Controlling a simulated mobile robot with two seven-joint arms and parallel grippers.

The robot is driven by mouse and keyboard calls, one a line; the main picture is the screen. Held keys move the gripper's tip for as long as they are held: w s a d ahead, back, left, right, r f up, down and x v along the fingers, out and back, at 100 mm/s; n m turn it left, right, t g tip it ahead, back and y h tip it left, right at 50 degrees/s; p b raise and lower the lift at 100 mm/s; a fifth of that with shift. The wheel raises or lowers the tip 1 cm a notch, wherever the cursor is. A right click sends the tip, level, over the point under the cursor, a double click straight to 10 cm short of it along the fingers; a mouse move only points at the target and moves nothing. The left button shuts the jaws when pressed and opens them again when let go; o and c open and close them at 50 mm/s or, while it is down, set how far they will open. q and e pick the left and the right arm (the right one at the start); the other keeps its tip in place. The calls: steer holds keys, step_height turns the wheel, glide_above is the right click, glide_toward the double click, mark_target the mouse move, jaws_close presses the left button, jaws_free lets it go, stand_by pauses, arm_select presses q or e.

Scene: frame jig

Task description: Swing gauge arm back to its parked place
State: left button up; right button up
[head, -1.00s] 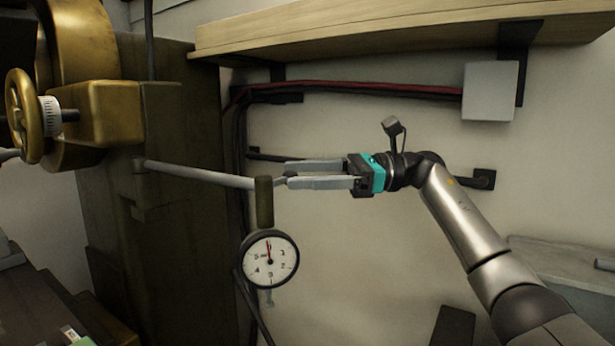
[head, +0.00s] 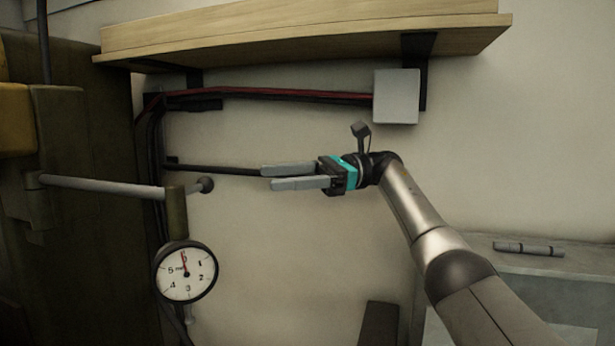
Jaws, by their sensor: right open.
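The gauge arm (head: 110,187) is a grey rod that reaches right from a pivot on the dark machine column. It ends in a dark round knob (head: 205,185). An olive clamp (head: 176,212) near the end carries a white-faced dial gauge (head: 186,272), which hangs below the rod. My right gripper (head: 264,177) is open and empty. Its two grey fingers point left, toward the knob, with a clear gap between fingertips and knob. My left gripper is not in view.
A wooden shelf (head: 300,32) runs overhead on black brackets. A grey box (head: 397,97) and red and black cables are on the wall below it. A black bar (head: 215,169) runs along the wall behind my gripper. A grey ledge (head: 540,265) is at lower right.

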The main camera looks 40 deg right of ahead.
steer(key=shift+p+v, duration=0.4)
steer(key=shift+v, duration=2.05)
